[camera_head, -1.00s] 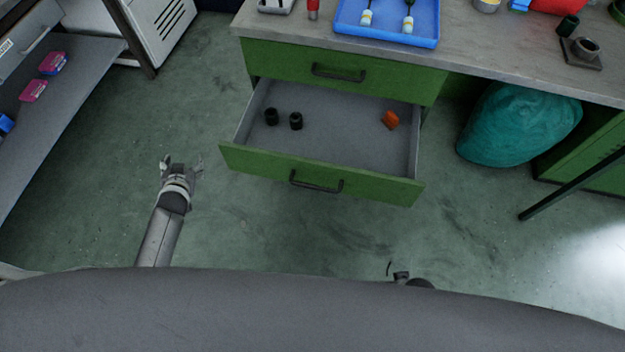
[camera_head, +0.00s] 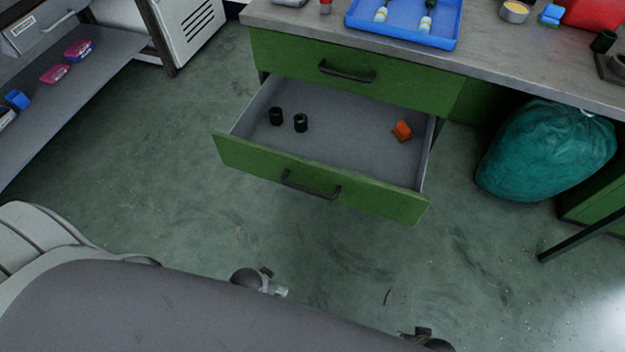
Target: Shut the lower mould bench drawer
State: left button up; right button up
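The lower mould bench drawer (camera_head: 380,202) is pulled well out, with its green front and dark bar handle (camera_head: 311,187) facing me. Two black cylindrical pieces (camera_head: 300,122) stand at the left inside it, and an orange piece (camera_head: 402,131) lies at the right. The upper drawer (camera_head: 400,84) is shut. My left gripper (camera_head: 275,284) shows only partly above my body, below the drawer front and apart from it; its fingers are not clear. My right gripper (camera_head: 420,334) barely shows at the bottom edge, mostly hidden.
The bench top (camera_head: 300,20) holds a blue tray (camera_head: 400,35) with bottles. A teal sack (camera_head: 545,155) sits right of the drawer on the floor, beside a dark leg (camera_head: 580,243). A grey shelf (camera_head: 90,95) stands at the left. The floor before the drawer is clear.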

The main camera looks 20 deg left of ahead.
aim_at(349, 154)
jog(key=i+j+u, duration=0.5)
jog(key=k+j, duration=0.1)
jog(key=j, duration=0.2)
jog(key=k+j, duration=0.1)
jog(key=j, duration=0.15)
jog(key=k+j, duration=0.1)
jog(key=j, duration=0.2)
